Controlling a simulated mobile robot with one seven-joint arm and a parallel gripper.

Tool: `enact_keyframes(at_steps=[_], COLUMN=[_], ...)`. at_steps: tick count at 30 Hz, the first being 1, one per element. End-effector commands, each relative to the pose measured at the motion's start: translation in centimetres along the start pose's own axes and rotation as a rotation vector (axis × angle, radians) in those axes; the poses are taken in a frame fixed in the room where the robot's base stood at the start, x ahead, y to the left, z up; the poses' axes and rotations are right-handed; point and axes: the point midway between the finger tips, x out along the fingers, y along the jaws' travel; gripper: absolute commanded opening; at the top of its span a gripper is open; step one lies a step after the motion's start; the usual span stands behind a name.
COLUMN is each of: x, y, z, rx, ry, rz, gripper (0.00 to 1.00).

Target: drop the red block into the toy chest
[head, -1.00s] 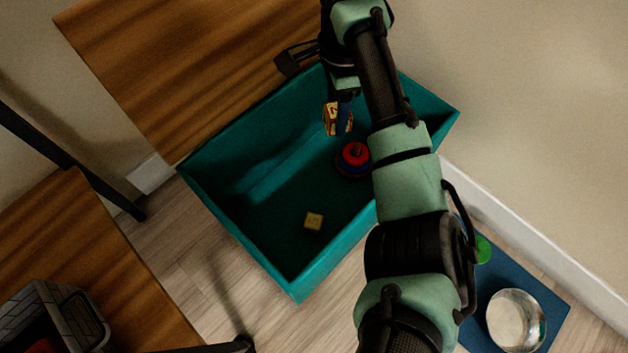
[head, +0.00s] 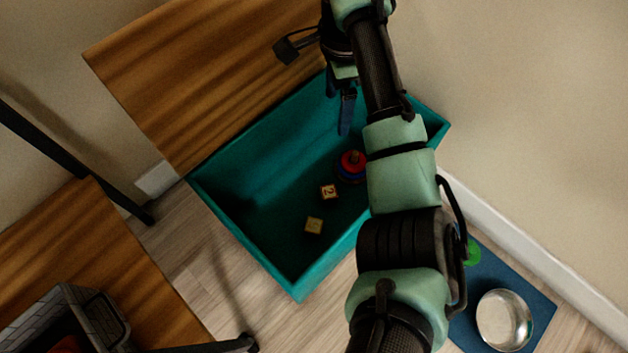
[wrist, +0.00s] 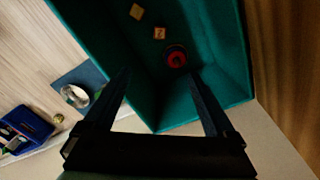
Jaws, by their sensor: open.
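The teal toy chest (head: 245,240) is open on the floor; it also fills the middle of the wrist view (wrist: 215,25). The block with a dark "2" and reddish-brown edges (head: 329,192) lies on its floor, and shows in the wrist view (wrist: 159,33). I take it as the red block. A plainer tan block (head: 314,226) lies nearby in the chest. My gripper (head: 346,125) is over the chest's far part, its jaws apart and empty. In the wrist view my gripper (wrist: 158,78) has both fingers spread wide.
A red and blue ring toy (head: 352,163) is inside the chest. Wooden shelves stand behind (head: 200,75) and at the left (head: 120,260), the latter with a grey basket (head: 80,320). A metal bowl (head: 504,320) sits on a blue mat (head: 545,310) at the right.

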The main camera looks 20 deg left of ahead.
Motion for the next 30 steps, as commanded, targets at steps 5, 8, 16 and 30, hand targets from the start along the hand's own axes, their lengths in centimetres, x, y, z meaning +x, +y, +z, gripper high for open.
enact_keyframes(at_steps=[5, 8, 16, 30], x=[-4.0, -5.2, -6.3, -6.2], y=[0.0, 0.0, 0.0, 0.0], z=[0.1, 0.0, 0.0, 0.0], rx=[0.000, 0.000, 0.000, 0.000], ry=[0.000, 0.000, -0.001, 0.000], rz=[-0.001, 0.000, 0.000, 0.000], gripper=[0.91, 0.91, 0.91, 0.91])
